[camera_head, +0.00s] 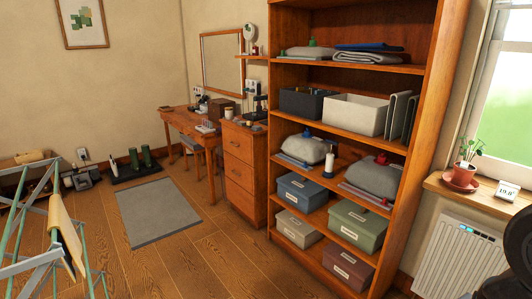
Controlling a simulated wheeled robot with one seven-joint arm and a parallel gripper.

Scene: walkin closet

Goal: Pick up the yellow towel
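A yellow towel (66,230) hangs draped over a bar of a drying rack (30,262) at the lower left of the head view. Its near side hangs down in front, with the rack's pale green legs around it. The lower part of the rack is cut off by the frame edge. My gripper is not in view; only dark parts, probably of my arm, show at the lower right edge.
A tall wooden shelf (430,90) with boxes and folded cloths stands right of centre. A drawer cabinet (240,165) and a desk (178,118) stand behind it. A grey mat (158,212) lies on open wooden floor. A radiator (457,258) is at the right.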

